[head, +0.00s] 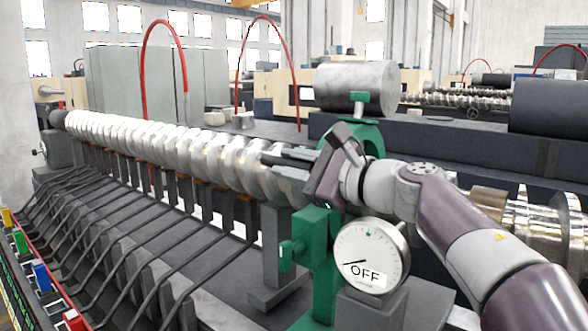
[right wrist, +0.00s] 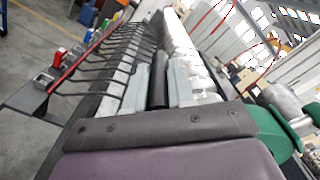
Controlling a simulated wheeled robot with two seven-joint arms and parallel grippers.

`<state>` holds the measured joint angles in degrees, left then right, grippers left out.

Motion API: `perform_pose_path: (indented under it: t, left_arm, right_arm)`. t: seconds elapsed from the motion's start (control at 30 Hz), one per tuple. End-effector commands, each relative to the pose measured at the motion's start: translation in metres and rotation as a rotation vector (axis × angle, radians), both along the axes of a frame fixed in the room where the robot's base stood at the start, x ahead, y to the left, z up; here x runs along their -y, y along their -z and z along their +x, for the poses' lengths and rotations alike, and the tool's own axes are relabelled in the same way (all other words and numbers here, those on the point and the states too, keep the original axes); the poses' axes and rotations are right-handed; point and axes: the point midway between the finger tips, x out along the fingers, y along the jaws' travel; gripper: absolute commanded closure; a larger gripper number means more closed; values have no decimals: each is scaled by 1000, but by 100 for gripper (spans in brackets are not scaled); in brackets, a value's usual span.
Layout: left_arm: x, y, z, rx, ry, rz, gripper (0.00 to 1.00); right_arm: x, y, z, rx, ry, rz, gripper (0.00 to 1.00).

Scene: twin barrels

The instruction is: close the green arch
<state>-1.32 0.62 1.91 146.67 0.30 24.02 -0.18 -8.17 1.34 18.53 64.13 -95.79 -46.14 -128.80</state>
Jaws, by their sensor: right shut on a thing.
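The green arch (head: 368,137) stands around the shiny ribbed screw (head: 190,145), with a green knob (head: 360,103) on top. Its middle is hidden behind my right wrist, so I cannot tell whether it meets the green post (head: 322,262) below. A part of the arch also shows at the right of the right wrist view (right wrist: 272,128). My right gripper (head: 277,163) points left along the screw, beside the arch. Its grey fingers (right wrist: 158,75) are shut on a dark bar (right wrist: 159,82); whether this bar belongs to the arch is unclear. My left gripper is not in view.
A dial gauge (head: 370,257) marked OFF stands in front of the green post. A second green knob (head: 291,252) sticks out left of the post. Several dark bent rods (head: 130,235) run below the screw. A grey cylinder (head: 357,86) lies behind the arch.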

Motion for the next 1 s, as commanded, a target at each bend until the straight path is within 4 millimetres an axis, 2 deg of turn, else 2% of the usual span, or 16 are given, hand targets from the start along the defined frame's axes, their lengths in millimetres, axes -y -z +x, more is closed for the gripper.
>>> perform_pose_path:
  t: [0.23, 0.27, 0.3, 0.33, 0.67, 0.77, 0.9, 1.0]
  left_arm:
    - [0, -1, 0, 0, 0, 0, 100]
    - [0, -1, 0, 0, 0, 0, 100]
    - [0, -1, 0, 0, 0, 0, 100]
    - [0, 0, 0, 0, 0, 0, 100]
    - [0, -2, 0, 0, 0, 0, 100]
    - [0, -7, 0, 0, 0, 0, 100]
    - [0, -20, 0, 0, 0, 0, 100]
    - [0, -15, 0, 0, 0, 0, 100]
  right_arm:
    - [1, 1, 2, -2, 4, 0, 100]
    - [1, 1, 2, -2, 4, 0, 73]
    - [1, 1, 2, -2, 4, 0, 60]
    - [1, 1, 1, -2, 4, -1, 52]
    - [0, -3, 1, 0, 1, 0, 52]
    - [0, -14, 1, 1, 1, -1, 52]
    - [1, -45, 2, 3, 2, 1, 52]
    - [19, -53, -7, 3, 6, 1, 52]
